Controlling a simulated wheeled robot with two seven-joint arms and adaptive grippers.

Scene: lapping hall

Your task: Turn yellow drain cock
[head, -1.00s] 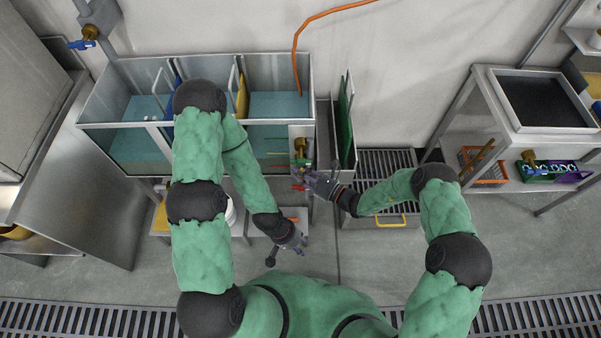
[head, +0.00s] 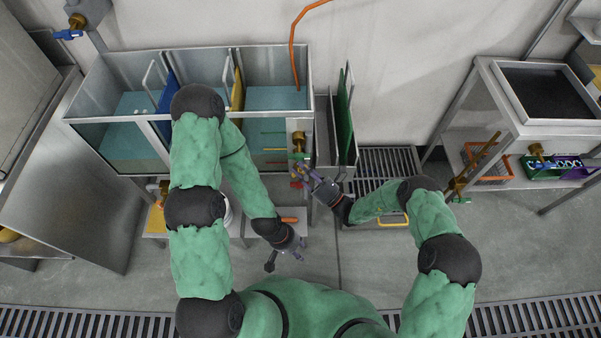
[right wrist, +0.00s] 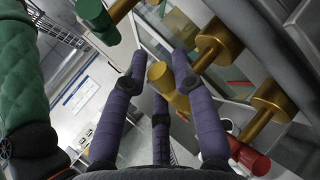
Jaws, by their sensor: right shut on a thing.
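The yellow drain cock (right wrist: 164,78) shows in the right wrist view as a dull yellow, rounded handle on a brass stem. It sits between the purple-grey fingers of my right gripper (right wrist: 155,72), which is shut on it. A green-handled cock (right wrist: 95,20) is above left and a red-handled cock (right wrist: 250,158) below right. In the head view my right gripper (head: 301,172) is at the tank's front right corner, between the green and red handles; the yellow handle is mostly hidden there. My left gripper (head: 284,258) is open and empty, lower and away from the cocks.
The tank (head: 130,122) holds blue-green liquid in several compartments. A green panel (head: 344,115) stands upright right of it. A low grating (head: 385,165) with a yellow handle is beside my right forearm. Open floor lies in front.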

